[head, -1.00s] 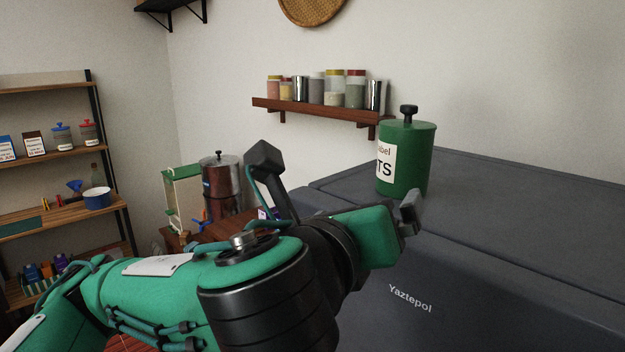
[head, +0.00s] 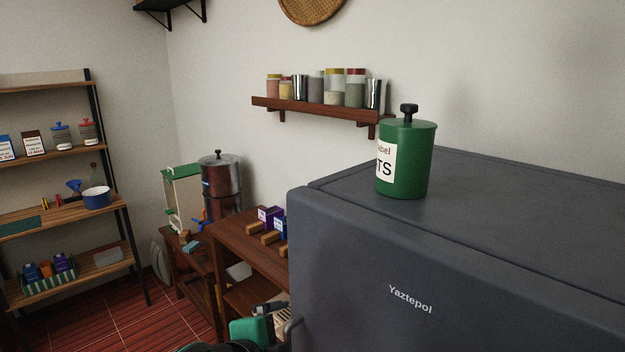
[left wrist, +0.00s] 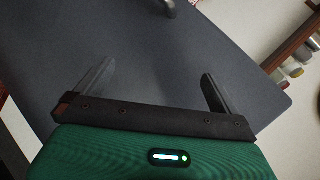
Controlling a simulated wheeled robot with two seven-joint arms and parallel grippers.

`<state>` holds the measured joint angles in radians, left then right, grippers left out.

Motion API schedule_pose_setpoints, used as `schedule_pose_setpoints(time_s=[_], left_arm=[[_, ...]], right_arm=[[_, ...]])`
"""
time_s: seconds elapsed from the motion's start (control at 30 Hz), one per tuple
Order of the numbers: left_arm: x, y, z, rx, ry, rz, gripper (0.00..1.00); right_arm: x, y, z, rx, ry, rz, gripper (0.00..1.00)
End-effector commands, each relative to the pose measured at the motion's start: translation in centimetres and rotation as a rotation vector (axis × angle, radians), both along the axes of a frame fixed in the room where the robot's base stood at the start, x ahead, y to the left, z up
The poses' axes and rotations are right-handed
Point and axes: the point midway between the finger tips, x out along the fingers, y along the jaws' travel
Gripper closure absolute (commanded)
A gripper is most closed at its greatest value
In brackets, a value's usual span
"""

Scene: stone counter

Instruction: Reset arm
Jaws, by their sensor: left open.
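My left gripper (left wrist: 158,85) is open and empty in the left wrist view, its two dark fingers apart in front of a dark grey surface. In the head view only a green and black part of my left arm shows low, at the bottom edge beside the grey appliance; its fingertips cannot be made out there. My right gripper is in neither view. A green lidded canister (head: 405,160) with a white label and black knob stands upright on top of the dark grey appliance (head: 480,290) marked "Yaztepol".
A wooden table (head: 245,250) with small boxes stands left of the appliance. Behind it are a dark dispenser (head: 221,180) and a green-framed item (head: 183,195). A wall shelf (head: 320,111) holds several jars. A shelving rack (head: 60,215) stands far left. Red floor (head: 120,325) shows between.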

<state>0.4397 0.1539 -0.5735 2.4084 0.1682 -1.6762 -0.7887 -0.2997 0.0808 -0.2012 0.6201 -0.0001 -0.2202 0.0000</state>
Motion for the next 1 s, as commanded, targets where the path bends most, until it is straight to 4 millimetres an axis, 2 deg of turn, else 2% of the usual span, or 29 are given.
schedule_pose_setpoints(time_s=[0.03,0.1,0.37,0.6,0.8,1.0], left_arm=[[-0.4,0.8,-1.9,-0.04,0.059,0.045,0.0],[-1.0,1.9,-4.2,-0.099,0.134,0.114,0.0],[-4.7,6.5,-12.8,-0.278,0.391,0.4,0.0],[-10.3,11.0,-20.1,-0.391,0.596,0.699,0.0],[-15.5,14.5,-24.6,-0.439,0.716,0.93,0.0],[-19.8,17.0,-27.2,-0.457,0.785,1.103,0.0]], right_arm=[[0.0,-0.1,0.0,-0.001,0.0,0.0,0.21],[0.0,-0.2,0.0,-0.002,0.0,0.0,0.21],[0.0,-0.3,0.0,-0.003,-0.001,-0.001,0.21],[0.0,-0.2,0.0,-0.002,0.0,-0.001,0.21],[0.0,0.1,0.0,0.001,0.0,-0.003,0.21],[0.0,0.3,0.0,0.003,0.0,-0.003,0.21]])
